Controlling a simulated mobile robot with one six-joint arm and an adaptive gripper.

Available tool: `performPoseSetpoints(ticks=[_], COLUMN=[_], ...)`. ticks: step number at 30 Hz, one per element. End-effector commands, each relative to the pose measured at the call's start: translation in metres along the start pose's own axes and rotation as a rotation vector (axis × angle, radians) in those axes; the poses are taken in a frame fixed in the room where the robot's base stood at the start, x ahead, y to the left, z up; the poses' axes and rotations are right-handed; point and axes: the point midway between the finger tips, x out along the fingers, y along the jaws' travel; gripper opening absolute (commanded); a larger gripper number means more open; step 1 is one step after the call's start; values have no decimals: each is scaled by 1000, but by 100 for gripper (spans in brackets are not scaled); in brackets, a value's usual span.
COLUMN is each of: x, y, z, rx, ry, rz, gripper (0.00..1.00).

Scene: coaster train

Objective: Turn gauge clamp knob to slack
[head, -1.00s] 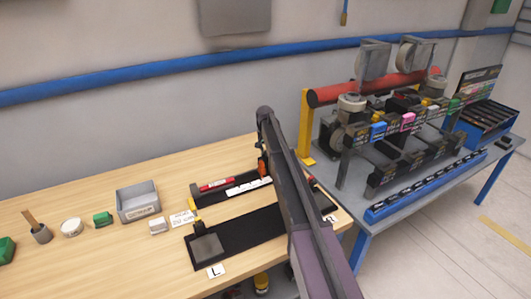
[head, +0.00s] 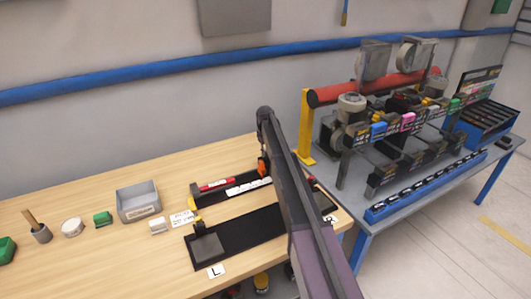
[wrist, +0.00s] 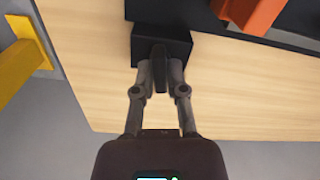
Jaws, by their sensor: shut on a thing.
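In the wrist view my gripper (wrist: 160,72) has its two grey fingers closed on a thin dark upright piece, which looks like the clamp knob (wrist: 160,80). The knob stands in front of a black block (wrist: 180,48) at the end of the dark gauge rail (wrist: 275,48). An orange part (wrist: 252,12) sits on the rail, to the right of the fingers. In the head view the gauge rail (head: 236,191) lies along the back of the wooden bench, with the orange part (head: 262,166) beside my arm. My arm hides the knob and my gripper there.
A black board (head: 240,232) with a grey pad lies in front of the rail. A grey bin (head: 139,203) and small items stand to the left on the bench (head: 110,255). A yellow post (head: 306,130) and a crowded machine table are at the right.

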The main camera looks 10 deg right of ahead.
Motion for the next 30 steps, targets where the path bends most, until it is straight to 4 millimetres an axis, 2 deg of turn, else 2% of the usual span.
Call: performPoseSetpoints(ticks=[30], x=[0], y=[0], z=[0], rx=[-942], ry=[0], rz=[0], gripper=[0])
